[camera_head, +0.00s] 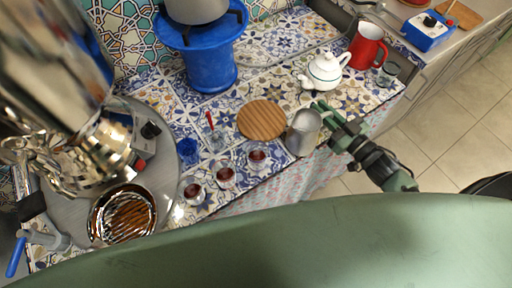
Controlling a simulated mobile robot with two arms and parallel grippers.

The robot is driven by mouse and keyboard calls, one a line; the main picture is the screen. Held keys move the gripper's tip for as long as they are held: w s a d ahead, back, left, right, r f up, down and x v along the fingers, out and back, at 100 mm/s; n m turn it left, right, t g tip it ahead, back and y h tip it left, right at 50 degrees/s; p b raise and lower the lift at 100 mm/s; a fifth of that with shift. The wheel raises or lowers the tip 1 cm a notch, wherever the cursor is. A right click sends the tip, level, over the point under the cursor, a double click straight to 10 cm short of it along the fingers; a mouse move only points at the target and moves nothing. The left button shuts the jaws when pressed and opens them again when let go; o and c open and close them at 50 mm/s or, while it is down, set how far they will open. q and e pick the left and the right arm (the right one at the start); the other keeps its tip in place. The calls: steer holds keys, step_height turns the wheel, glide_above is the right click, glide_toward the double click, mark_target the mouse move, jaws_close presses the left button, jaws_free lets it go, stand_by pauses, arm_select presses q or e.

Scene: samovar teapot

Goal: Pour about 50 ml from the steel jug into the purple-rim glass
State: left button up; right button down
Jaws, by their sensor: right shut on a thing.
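The steel jug (302,133) is a grey metal vessel near the front edge of the tiled counter, right of the round wooden board. My right gripper (322,118) reaches in from the right and is shut on the jug at its upper right side. The jug looks nearly upright; I cannot tell whether it touches the counter. Three small glasses with dark red contents stand left of it: a near one (257,158), a middle one (226,177) and a far left one (194,191). I cannot make out which has the purple rim. My left gripper is not in view.
A round wooden board (261,120) lies behind the jug. A white teapot (325,71) and red mug (367,46) stand at the right back. A blue glass (187,150), a clear glass with a red-handled item (216,139) and a large shiny samovar (95,155) are left.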

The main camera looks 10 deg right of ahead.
mark_target(308, 115)
steer(key=shift+r, duration=0.15)
steer(key=a+r+n+p, duration=0.1)
steer(key=n, duration=0.1)
steer(key=a+r+n+p, duration=0.1)
steer(key=a+r, duration=0.1)
steer(key=s+a+r+n+p, duration=0.1)
steer(key=n, duration=0.1)
steer(key=shift+a+r+n+g+h, duration=0.3)
steer(key=shift+a+g+h, duration=0.1)
steer(key=a+r+n+p, duration=0.2)
steer(key=n, duration=0.1)
steer(key=a+r+n+h+p, duration=0.1)
steer(key=a+r, duration=0.1)
steer(key=shift+s+a+n, duration=0.1)
steer(key=shift+s+n, duration=0.25)
steer(key=shift+n, duration=0.05)
stand_by(0.4)
steer(key=shift+s+a+r+n+h+p, duration=0.15)
steer(key=shift+a+r+n+h+p, duration=0.15)
steer(key=shift+a+r+n+p, duration=0.65)
stand_by(0.5)
steer(key=shift+s+a+r+n+g+p, duration=0.15)
steer(key=shift+a+n+g+p, duration=0.15)
steer(key=shift+p, duration=0.8)
stand_by(1.8)
